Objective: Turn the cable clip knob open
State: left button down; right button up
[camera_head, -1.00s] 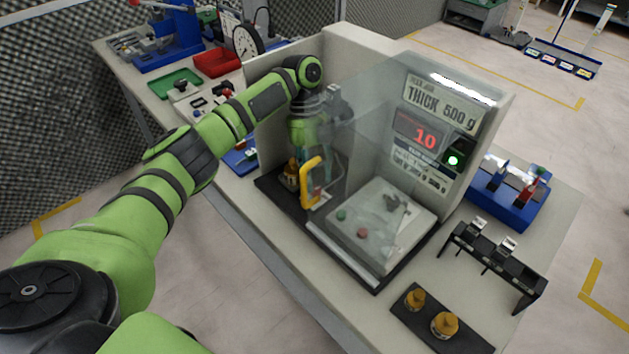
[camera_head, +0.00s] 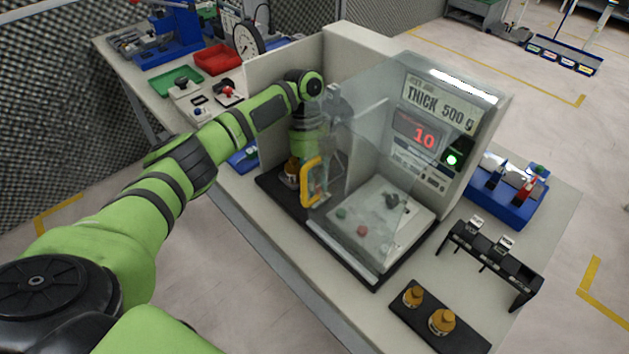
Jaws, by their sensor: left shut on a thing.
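I cannot make out a cable clip knob with certainty. A blue fixture (camera_head: 507,203) with small upright clip-like parts, one red, stands at the right, too small to read in detail. My left arm reaches over to the clear-fronted weighing box. My left gripper (camera_head: 312,176) points down at the yellow handle (camera_head: 309,187) on the left edge of the clear door (camera_head: 352,165). It appears shut on this handle; its fingertips are partly hidden by the handle and the clear pane. My right gripper is not in view.
The box has a white plate (camera_head: 385,245) inside and a display (camera_head: 422,133) reading 10. A brass weight (camera_head: 291,170) stands left of the handle. A black rack (camera_head: 500,262) and more brass weights (camera_head: 441,321) stand at the right front. Trays (camera_head: 216,61) lie at the back left.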

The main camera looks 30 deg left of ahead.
pick_arm(q)
jog(key=shift+r+n+h+p, duration=0.2)
jog(key=shift+n+h+p, duration=0.2)
jog(key=shift+n+p, duration=0.65)
jog(key=n+t+p, duration=0.1)
jog(key=n+p, duration=0.2)
jog(key=shift+s+t+h, duration=0.15)
jog(key=shift+t+h, duration=0.15)
jog(key=shift+t, duration=0.1)
jog(key=n+t+p, duration=0.1)
jog(key=n+p, duration=0.2)
jog(key=n, duration=0.1)
jog(key=shift+p, duration=0.3)
jog(key=shift+n+t+p, duration=0.5)
jog(key=shift+n, duration=0.15)
jog(key=shift+f, duration=0.1)
jog(key=c, duration=1)
grip_release()
